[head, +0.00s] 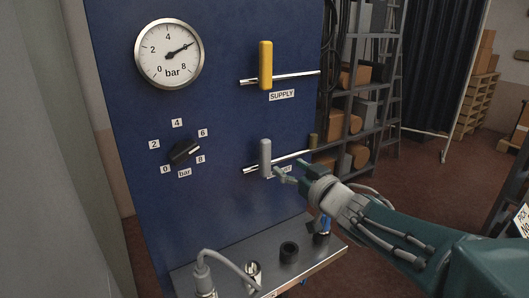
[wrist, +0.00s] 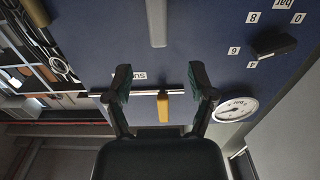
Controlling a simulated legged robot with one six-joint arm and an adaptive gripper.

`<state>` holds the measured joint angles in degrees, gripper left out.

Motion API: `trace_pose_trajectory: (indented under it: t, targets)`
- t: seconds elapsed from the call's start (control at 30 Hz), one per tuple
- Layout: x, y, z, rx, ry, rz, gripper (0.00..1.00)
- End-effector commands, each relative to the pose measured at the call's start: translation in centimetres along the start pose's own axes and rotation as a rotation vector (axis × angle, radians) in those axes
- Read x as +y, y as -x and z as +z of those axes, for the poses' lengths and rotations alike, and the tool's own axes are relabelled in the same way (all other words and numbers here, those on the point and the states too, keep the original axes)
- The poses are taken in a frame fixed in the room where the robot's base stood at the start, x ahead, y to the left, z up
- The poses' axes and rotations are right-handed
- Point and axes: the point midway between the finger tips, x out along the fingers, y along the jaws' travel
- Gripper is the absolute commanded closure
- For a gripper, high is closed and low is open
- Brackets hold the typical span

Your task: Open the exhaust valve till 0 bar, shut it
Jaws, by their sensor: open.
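The exhaust valve's grey lever (head: 265,157) stands upright across its pipe on the blue panel; it also shows at the top of the wrist view (wrist: 156,22). The label below it is mostly hidden by my gripper (head: 283,173). My gripper is open and empty, its fingers just right of and below the grey lever in the head view. In the wrist view my gripper (wrist: 160,82) shows spread fingers, with the supply lever beyond them. The round gauge (head: 169,54) has its needle pointing upper right, at about 6 bar.
The yellow supply lever (head: 265,65) stands upright across the upper pipe. A black knob (head: 185,152) sits in a 0–8 bar scale at left. A metal shelf (head: 325,252) below carries a hose connector and fittings. Racks with boxes stand behind at right.

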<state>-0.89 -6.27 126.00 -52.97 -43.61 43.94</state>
Motion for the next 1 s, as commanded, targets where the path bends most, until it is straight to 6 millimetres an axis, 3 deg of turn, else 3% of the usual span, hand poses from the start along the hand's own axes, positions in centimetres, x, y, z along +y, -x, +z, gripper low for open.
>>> trace_pose_trajectory:
  t: [0.6, 0.97, 1.0]
  targets:
    - [0.1, -9.6, 0.1, -0.001, 0.001, 0.003, 0.29]
    - [0.1, -10.4, 0.0, -0.002, 0.001, 0.005, 0.29]
    - [0.1, -10.4, 0.0, -0.002, 0.001, 0.005, 0.33]
